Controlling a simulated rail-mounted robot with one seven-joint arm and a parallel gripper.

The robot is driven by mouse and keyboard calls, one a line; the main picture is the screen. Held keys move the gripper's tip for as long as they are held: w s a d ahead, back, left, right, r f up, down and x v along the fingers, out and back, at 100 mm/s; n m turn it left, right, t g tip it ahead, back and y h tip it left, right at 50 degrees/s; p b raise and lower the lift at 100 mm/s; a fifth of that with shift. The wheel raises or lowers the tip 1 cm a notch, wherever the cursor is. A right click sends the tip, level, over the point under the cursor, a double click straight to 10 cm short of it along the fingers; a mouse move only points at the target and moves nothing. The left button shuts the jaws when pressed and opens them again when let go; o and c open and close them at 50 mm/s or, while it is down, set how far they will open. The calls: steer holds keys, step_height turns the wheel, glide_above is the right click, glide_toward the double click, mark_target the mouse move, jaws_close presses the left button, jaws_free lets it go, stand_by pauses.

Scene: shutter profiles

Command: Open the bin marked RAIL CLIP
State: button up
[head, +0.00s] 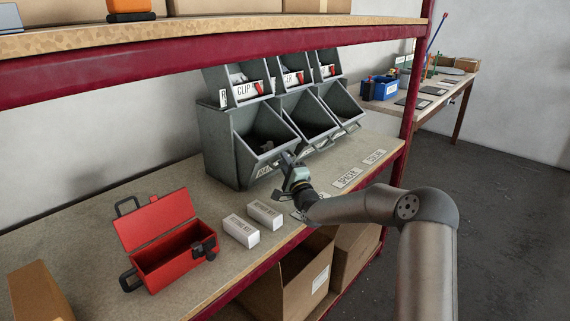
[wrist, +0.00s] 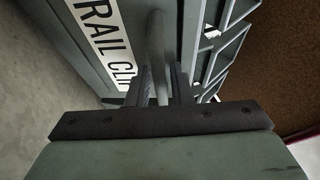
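The grey bin rack (head: 222,147) stands on the bench, with several bins in two rows. The lower left bin (head: 254,130) has a deep, open-topped front with dark contents. A white label reading RAIL CLIP (wrist: 108,45) shows on a grey bin front in the wrist view, partly cut off by my gripper. Beside the label runs a round bar handle (wrist: 157,38). My gripper (wrist: 161,82) has its dark fingers close on both sides of this bar and appears shut on it. In the head view my gripper (head: 289,158) is at the lower left bin's front.
An open red toolbox (head: 160,225) and two white boxes (head: 241,230) stand left of my arm. Flat label cards (head: 347,178) lie on the bench to the right. A wooden shelf with a red beam (head: 190,60) crosses above. Cardboard boxes (head: 300,285) sit below.

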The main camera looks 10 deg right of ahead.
steer(key=v, duration=0.7)
steer(key=shift+s+f, duration=0.1)
steer(key=shift+s, duration=0.15)
